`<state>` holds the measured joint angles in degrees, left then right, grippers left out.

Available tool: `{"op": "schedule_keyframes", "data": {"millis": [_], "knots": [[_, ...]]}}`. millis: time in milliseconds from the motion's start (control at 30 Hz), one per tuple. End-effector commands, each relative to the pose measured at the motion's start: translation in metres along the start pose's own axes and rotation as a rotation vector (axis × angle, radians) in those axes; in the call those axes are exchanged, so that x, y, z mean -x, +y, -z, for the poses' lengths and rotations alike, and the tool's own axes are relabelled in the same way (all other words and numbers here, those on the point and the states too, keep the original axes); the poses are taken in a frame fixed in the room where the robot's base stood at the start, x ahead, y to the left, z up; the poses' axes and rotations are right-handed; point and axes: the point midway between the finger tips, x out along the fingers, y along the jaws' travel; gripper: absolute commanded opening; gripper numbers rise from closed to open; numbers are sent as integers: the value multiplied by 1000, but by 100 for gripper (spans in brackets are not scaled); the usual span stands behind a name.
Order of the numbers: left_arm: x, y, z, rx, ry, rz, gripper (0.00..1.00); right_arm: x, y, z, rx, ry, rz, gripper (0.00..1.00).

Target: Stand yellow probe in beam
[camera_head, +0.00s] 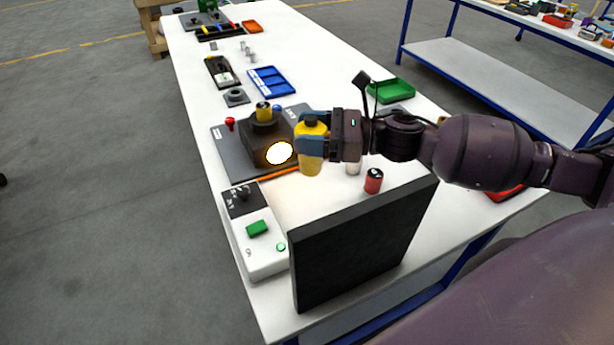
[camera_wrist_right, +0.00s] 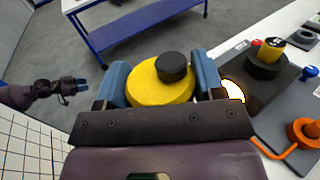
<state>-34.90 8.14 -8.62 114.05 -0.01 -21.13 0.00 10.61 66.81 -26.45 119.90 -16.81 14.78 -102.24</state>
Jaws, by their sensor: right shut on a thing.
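The yellow probe (camera_head: 311,166), with a black cap, is upright in my right gripper (camera_head: 312,147), whose blue fingers are shut on its sides. In the right wrist view the probe (camera_wrist_right: 150,85) sits between the two fingers (camera_wrist_right: 160,88). It is just right of the glowing lens (camera_head: 279,153) of a dark lamp housing (camera_head: 258,140). I cannot tell whether its base touches the table. A dark upright panel (camera_head: 365,245) stands nearer, facing the lamp side. My left gripper (camera_wrist_right: 74,86) shows small at the left of the right wrist view; its opening is unclear.
A red cylinder (camera_head: 373,182) and a pale cylinder (camera_head: 353,168) stand close right of the probe. A white control box (camera_head: 262,262) with a green button is at the front left. Blue (camera_head: 270,82) and green (camera_head: 392,90) trays lie farther back on the white table (camera_head: 200,65).

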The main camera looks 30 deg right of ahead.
Motion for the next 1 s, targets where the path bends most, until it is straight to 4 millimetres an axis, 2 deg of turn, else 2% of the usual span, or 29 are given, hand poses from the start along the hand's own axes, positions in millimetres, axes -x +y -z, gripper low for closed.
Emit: {"op": "schedule_keyframes", "data": {"millis": [100, 333, 667, 900, 1000], "knots": [[-1, 0, -4, 0, -5, 0, 43, 0, 0, 28, -4, 0, 2, 36], [-4, 1, -8, -1, -6, -1, 43, 0, 0, 72, -4, 1, 1, 36], [-8, 2, -6, -2, -1, -3, 43, 0, 0, 95, -2, 1, 0, 36], [-10, 2, -11, -2, -6, -4, 43, 0, 0, 126, -2, 2, 1, 36], [-10, 2, -10, -2, -6, -4, 43, 0, 0, 131, 0, 0, 0, 36]]}}
